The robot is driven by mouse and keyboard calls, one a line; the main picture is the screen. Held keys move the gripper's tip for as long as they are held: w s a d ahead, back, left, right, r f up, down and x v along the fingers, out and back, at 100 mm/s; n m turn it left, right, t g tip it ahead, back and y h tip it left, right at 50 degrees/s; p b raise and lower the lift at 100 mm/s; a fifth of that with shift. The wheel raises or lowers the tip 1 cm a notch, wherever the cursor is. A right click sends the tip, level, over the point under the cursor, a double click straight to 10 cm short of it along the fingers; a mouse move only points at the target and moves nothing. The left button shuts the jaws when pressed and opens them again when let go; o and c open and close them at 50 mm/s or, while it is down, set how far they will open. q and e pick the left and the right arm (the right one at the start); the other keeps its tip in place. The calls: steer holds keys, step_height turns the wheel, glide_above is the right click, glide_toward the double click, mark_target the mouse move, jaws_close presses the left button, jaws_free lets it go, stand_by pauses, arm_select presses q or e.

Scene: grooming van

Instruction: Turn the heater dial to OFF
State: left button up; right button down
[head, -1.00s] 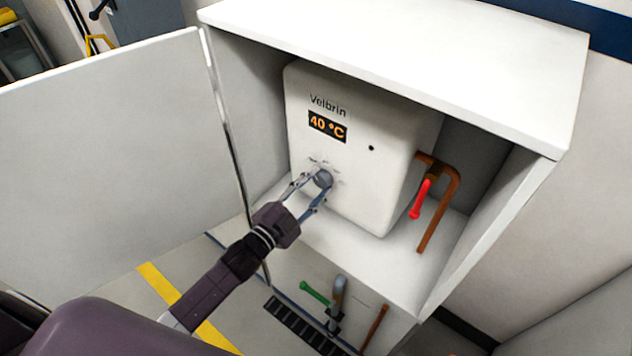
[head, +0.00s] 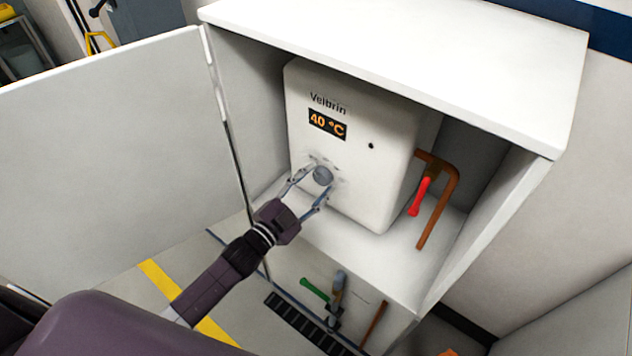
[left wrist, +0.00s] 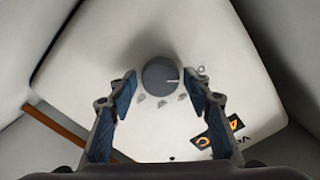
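The white heater (head: 350,150) stands inside an open cabinet, with a lit display (head: 327,123) reading 40 °C. Its round grey dial (head: 323,176) is on the lower front face. My left gripper (head: 306,190) is open, one finger on each side of the dial. In the left wrist view its fingertips (left wrist: 163,82) show gaps to the dial. My right gripper is not in view.
The cabinet door (head: 110,150) is swung open at the left. A red-handled valve (head: 419,197) and copper pipe (head: 452,190) are right of the heater. A green-handled valve (head: 314,289) is below. The cabinet walls and top surround the heater.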

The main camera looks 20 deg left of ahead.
arm_select(q)
steer(key=shift+o, duration=0.6)
steer(key=v, duration=1.2)
steer(key=s+a+f+n+g+y, duration=0.2)
steer(key=s+f, duration=0.1)
steer(key=f, duration=0.7)
steer(key=s+a+f+n+g+y, duration=0.1)
steer(key=s+a+f+n+g, duration=0.15)
steer(key=f, duration=0.75)
steer(key=s+a+f+n+g+y, duration=0.15)
steer(key=s+f, duration=0.25)
steer(key=f, duration=0.5)
steer(key=s+d+f+n+g, duration=0.1)
steer(key=s+f+g, duration=0.2)
steer(key=s+f, duration=0.3)
steer(key=s+d+f+n+g+y, duration=0.1)
steer(key=s+f+g, duration=0.2)
steer(key=s+f, duration=0.4)
steer(key=s+d+f+n+g, duration=0.1)
steer(key=s+f+g, duration=0.3)
steer(key=s, duration=1.2)
step_height(320, 180, down, 3)
steer(key=shift+s+d+f+y, duration=0.1)
steer(key=shift+s+d+y, duration=0.25)
